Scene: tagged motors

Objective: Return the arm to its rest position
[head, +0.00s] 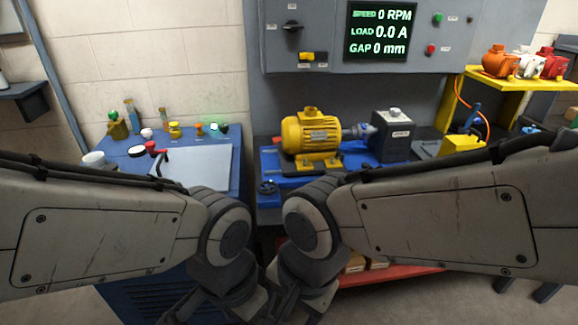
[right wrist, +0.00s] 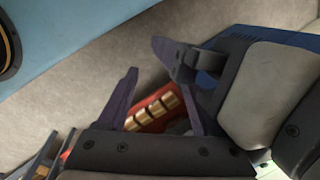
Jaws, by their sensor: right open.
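Both my arms cross the head view from the sides and fold downward at the bottom middle. My left gripper (head: 185,308) is at the bottom edge, partly cut off, and I cannot tell how its fingers stand. My right gripper (head: 300,304) is beside it, also cut off at the edge. In the right wrist view the right gripper (right wrist: 146,60) has its dark fingers apart, with nothing seen held between them. Grey and dark parts of my own arm fill the right side of that view.
A yellow motor (head: 311,135) sits on a blue bench behind my arms. A blue table (head: 115,160) with small parts and a grey plate (head: 212,165) is at left. A yellow stand (head: 510,80) carries several motors at right. A red shelf (head: 395,276) with boxes is low down.

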